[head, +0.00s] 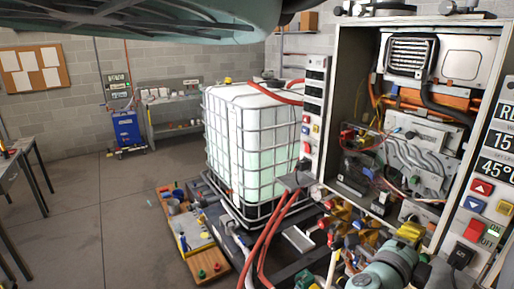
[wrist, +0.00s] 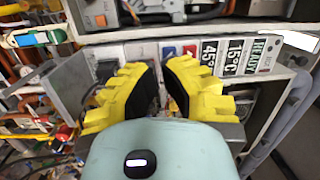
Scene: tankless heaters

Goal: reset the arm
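My gripper (wrist: 162,82) shows in the wrist view with two yellow stepped fingers and dark inner pads. The fingers are apart with a gap between them, and I see nothing held. Beyond the fingertips is the heater's control panel with a READY label (wrist: 258,56), 15°C (wrist: 234,57) and 45°C (wrist: 209,52) labels, and coloured buttons. In the head view my pale teal arm is low at the right, in front of the open heater cabinet (head: 345,90). I cannot clearly make out the fingers among the yellow parts there.
A caged white tank (head: 250,140) stands left of the cabinet, with red hoses (head: 272,235) running in front. A wooden board (head: 205,262) with small parts lies on the floor. A blue machine (head: 127,130) and a metal bench (head: 172,113) are at the back.

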